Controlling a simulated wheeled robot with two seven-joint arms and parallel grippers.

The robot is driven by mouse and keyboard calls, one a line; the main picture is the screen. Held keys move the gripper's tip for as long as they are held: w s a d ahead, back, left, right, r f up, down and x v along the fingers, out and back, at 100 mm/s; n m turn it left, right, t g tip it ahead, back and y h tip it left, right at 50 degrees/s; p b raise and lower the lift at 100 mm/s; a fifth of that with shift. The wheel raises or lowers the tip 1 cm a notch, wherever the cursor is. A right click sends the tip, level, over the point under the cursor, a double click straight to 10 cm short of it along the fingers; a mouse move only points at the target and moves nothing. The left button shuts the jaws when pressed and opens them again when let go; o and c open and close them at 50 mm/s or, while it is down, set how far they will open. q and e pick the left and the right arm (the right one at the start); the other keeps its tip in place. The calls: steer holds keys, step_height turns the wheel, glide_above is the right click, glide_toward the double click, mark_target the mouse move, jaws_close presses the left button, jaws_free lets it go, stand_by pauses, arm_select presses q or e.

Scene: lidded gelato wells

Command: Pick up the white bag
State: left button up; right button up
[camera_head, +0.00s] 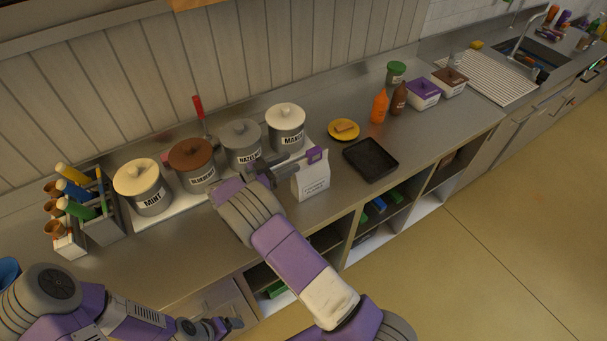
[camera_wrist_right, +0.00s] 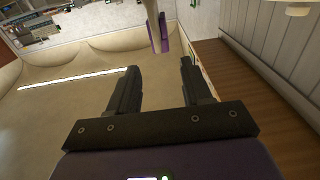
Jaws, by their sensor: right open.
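The white bag (camera_head: 312,179) stands upright on the steel counter, in front of the canister labelled MANGO. My right gripper (camera_head: 275,168) is just left of the bag, near its upper part and apparently apart from it. In the right wrist view its two dark fingers (camera_wrist_right: 160,88) are spread with nothing between them, and I cannot make out the bag there. My left gripper (camera_head: 226,325) is low at the counter's front, away from the bag; its jaw opening is too small to tell.
Lidded canisters (camera_head: 193,165) stand in a row behind my right gripper. A thin purple-ended item (camera_head: 315,155) shows beside the bag's top. A black tray (camera_head: 370,160) and yellow plate (camera_head: 344,130) lie to the right. Tool holders (camera_head: 100,228) stand at left.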

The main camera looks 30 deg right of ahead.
steer(key=b, duration=0.5)
glide_toward(307, 167)
steer(key=d, duration=0.3)
steer(key=shift+w+a+f+b, duration=0.15)
steer(key=shift+w+f+b, duration=0.1)
steer(key=shift+b, duration=0.2)
steer(key=d, duration=0.7)
steer(key=shift+w+d+p, duration=0.25)
steer(key=shift+w+p, duration=0.15)
jaws_close()
